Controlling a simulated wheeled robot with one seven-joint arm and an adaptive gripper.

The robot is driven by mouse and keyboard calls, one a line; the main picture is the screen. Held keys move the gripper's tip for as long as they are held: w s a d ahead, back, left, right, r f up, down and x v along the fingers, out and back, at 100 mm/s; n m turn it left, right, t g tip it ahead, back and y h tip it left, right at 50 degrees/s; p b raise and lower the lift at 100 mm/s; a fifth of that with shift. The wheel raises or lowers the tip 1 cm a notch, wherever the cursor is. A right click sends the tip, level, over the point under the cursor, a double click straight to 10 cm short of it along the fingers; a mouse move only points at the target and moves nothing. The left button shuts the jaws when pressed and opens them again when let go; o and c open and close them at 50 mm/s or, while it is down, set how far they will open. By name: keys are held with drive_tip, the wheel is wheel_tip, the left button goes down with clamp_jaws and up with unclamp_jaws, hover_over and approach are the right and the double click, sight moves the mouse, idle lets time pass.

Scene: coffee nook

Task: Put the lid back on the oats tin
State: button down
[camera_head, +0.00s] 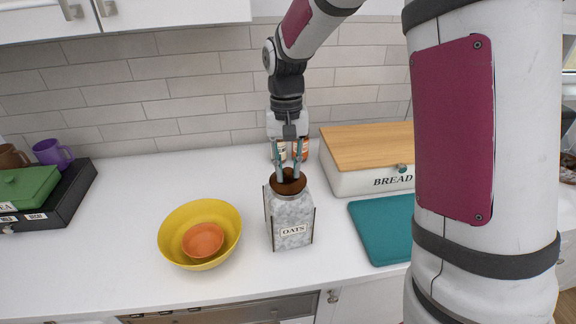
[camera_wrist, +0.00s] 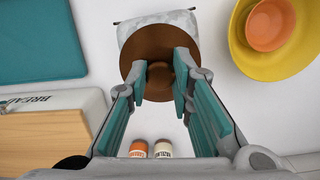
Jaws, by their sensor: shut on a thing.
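The oats tin (camera_head: 291,222) stands upright on the white counter, a grey-speckled canister with an "OATS" label. Its speckled body also shows in the wrist view (camera_wrist: 150,22), partly hidden by the lid. The brown round lid (camera_head: 297,188) is at the tin's mouth, roughly level; I cannot tell whether it is fully seated or slightly above the rim. My gripper (camera_head: 287,178) points down and is shut on the lid's knob. In the wrist view, the fingers of my gripper (camera_wrist: 162,70) close on both sides of the knob in the middle of the lid (camera_wrist: 158,93).
A yellow bowl (camera_head: 170,235) holding an orange bowl (camera_head: 203,240) stands left of the tin. A teal board (camera_head: 378,230) and a bread box (camera_head: 350,183) are to the right. Small jars (camera_wrist: 162,148) stand behind. A green box (camera_head: 28,187) and mugs (camera_head: 52,152) are far left.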

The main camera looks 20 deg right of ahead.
drive_tip(key=c, duration=0.9)
unclamp_jaws()
drive_tip(key=shift+o, duration=0.2)
drive_tip(key=shift+r, duration=0.1)
drive_tip(key=shift+r+p, duration=0.75)
drive_tip(key=shift+r, duration=2.65)
clamp_jaws()
